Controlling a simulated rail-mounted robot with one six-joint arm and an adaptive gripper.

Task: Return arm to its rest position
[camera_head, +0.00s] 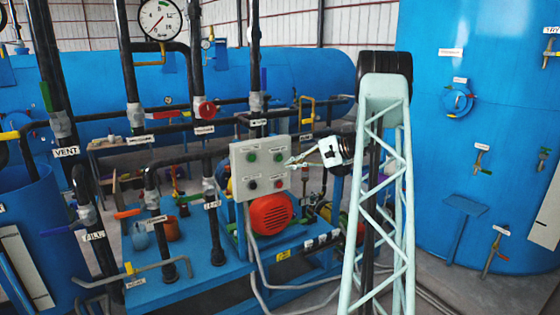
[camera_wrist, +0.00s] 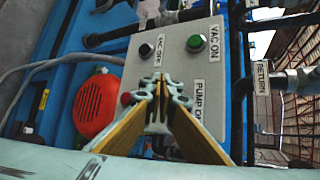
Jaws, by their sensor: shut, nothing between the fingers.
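My gripper (camera_head: 292,161) shows in the head view just right of the grey control panel (camera_head: 262,168), with its tip pointing left toward the panel. In the wrist view the gripper (camera_wrist: 160,82) is shut, its two fingers meeting in front of the panel (camera_wrist: 185,62) with nothing between them. I cannot tell whether the tips touch the panel. The panel carries two green buttons on top, a red and a dark one below. In the wrist view the VAC ON button (camera_wrist: 196,43) and VAC OFF button (camera_wrist: 146,50) are clear, while the fingers partly hide the lower row.
A red motor (camera_head: 271,215) sits below the panel on a blue base. Black pipes, valves and a pressure gauge (camera_head: 160,18) stand left of the panel. A large blue tank (camera_head: 470,130) with valves stands at right.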

